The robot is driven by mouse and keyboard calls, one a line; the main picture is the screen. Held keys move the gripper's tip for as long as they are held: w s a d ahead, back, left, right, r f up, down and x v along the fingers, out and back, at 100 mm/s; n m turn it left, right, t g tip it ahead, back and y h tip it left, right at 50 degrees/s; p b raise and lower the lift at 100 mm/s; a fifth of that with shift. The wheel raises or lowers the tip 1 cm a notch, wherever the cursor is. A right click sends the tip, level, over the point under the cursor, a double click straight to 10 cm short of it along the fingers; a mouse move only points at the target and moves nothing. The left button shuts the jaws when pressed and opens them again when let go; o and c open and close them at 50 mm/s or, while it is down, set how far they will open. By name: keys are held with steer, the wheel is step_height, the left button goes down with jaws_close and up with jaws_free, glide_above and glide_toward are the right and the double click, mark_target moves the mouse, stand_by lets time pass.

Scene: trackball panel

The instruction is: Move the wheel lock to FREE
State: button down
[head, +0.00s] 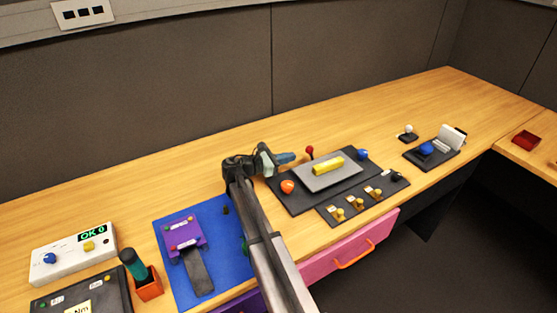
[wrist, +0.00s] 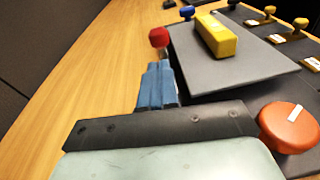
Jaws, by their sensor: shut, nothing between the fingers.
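My gripper (head: 287,158) is shut and empty, its blue fingers at the left rear of a dark panel (head: 295,207). In the wrist view the fingertips (wrist: 159,66) point at a red ball-topped lever (wrist: 158,38), which also shows in the head view (head: 310,151). I cannot tell whether they touch it. An orange knob (wrist: 289,127) with a white mark is at the panel's near left corner. A grey plate (head: 318,178) bears a yellow block (head: 327,165). A blue knob (head: 362,154) is at the far side. No wheel lock or FREE label is readable.
A strip of yellow toggles (head: 358,203) lies in front of the panel. To the right are a white-knobbed lever (head: 408,130) and a dark unit with a blue ball (head: 426,148). A blue mat (head: 222,255) lies left. The wood behind the panel is clear.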

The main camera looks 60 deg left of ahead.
mark_target(311, 155)
steer(key=shift+w+d+f, duration=0.1)
steer(key=shift+w+f, duration=0.05)
steer(key=shift+w, duration=0.8)
steer(key=shift+w+d+f, duration=0.1)
steer(key=shift+w, duration=0.85)
steer(key=shift+r, duration=0.1)
steer(key=shift+w+r+g, duration=0.15)
steer(key=shift+w+g, duration=0.05)
steer(key=shift+g, duration=0.2)
